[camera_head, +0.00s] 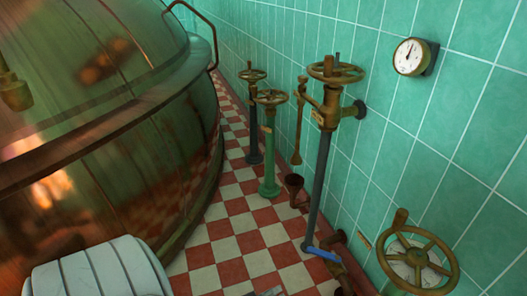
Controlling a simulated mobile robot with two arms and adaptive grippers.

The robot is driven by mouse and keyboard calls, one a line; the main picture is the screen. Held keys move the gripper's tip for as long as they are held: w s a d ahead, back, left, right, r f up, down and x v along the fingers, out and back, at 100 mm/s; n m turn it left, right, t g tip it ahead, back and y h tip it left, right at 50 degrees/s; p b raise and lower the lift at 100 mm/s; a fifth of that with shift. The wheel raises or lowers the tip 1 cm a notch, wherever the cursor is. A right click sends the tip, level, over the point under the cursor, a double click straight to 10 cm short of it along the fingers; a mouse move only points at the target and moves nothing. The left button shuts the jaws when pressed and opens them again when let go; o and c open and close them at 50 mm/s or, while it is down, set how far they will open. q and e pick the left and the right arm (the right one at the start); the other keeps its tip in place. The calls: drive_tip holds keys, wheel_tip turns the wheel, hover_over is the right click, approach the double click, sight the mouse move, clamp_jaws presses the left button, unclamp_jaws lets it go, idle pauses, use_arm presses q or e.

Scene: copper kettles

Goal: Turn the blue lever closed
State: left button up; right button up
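The blue lever (322,254) is low down near the foot of a dark blue-grey vertical pipe (319,185), by the green tiled wall. It sticks out to the right of the pipe foot and tilts slightly down to the right. Brownish pipework lies just below and behind it.
A large copper kettle (120,130) fills the left. Valve handwheels (335,71) stand on pipes along the wall, with another handwheel (418,262) at lower right. A round gauge (410,57) is on the wall. Red and white checkered floor (232,228) lies open between kettle and pipes.

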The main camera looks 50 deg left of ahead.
use_arm(q)
drive_tip(key=s+p, duration=0.1)
drive_tip(key=s+d+m+g+p, duration=0.1)
drive_tip(key=s, duration=0.1)
drive_tip(key=s+m+g+p, duration=0.1)
drive_tip(key=s+p, duration=0.1)
drive_tip(key=shift+s+d+f, duration=0.15)
drive_tip(key=shift+d, duration=0.2)
drive_tip(key=shift+c, duration=0.4)
